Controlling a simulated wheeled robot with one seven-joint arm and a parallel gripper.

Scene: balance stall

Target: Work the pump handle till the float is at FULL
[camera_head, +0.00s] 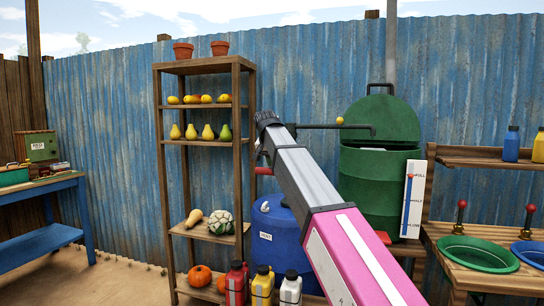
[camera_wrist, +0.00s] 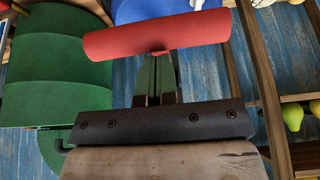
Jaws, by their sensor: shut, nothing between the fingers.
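The pump handle is a red bar (camera_head: 264,171), partly hidden behind my arm in the head view. In the wrist view the red handle (camera_wrist: 157,35) lies across the front of my fingertips. My gripper (camera_wrist: 156,72) is shut and empty, with its tips close to the handle's middle; I cannot tell whether they touch. In the head view my gripper is mostly hidden by my arm. A white gauge (camera_head: 413,200) with FULL, HALF and LOW marks stands by the green tank (camera_head: 365,185). Its small red float (camera_head: 409,177) is close to FULL, seemingly just below it.
A blue barrel (camera_head: 275,235) stands below the handle. A wooden rack (camera_head: 239,150) with fruit and pots is on the left, with bottles (camera_head: 262,284) in front. A right-hand bench (camera_head: 455,232) holds a green pan (camera_head: 478,254) and a blue pan (camera_head: 532,252).

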